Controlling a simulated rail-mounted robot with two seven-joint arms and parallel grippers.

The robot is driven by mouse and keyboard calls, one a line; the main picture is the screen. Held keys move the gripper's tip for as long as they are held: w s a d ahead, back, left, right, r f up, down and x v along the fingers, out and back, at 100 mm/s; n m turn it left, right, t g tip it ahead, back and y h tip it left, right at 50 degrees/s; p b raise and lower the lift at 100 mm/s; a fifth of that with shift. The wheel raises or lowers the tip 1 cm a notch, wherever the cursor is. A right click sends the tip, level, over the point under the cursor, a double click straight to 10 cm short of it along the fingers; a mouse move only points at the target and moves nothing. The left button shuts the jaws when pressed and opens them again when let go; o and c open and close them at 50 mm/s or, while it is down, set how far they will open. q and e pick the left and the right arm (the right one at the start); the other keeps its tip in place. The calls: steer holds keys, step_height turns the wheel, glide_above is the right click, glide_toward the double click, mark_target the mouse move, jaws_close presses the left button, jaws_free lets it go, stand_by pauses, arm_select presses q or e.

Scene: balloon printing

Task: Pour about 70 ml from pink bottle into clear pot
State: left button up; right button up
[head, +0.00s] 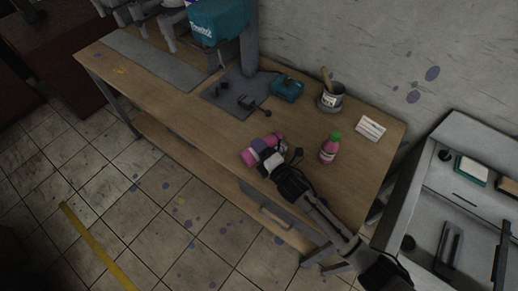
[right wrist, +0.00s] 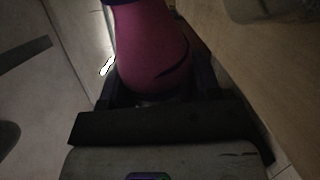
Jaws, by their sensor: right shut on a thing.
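My right gripper (head: 267,156) reaches in from the lower right and is shut on a pink bottle (head: 249,157), over the front part of the table. The bottle looks tipped well over in the head view, and the fingers hide its middle. In the right wrist view the bottle (right wrist: 152,50) fills the space between the fingers (right wrist: 150,95), its rounded magenta body wide near them. Its mouth and any liquid flow cannot be made out. A second pink bottle (head: 329,152) with a green cap stands upright to the right. I cannot pick out a clear pot. My left gripper is not in view.
A metal can (head: 330,102) with a brush stands at the back of the wooden table (head: 225,135). A teal box (head: 287,88), a dark mat (head: 225,98) and a white card (head: 370,128) lie nearby. A grey cart (head: 465,140) stands at right.

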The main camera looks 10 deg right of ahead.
stand_by(0.7)
steer(key=shift+m+p, duration=0.3)
stand_by(0.6)
steer(key=shift+f, duration=0.1)
stand_by(0.4)
steer(key=shift+r+n+p, duration=0.4)
steer(key=shift+n, duration=0.1)
steer(key=shift+r+n, duration=0.15)
steer(key=shift+n, duration=0.45)
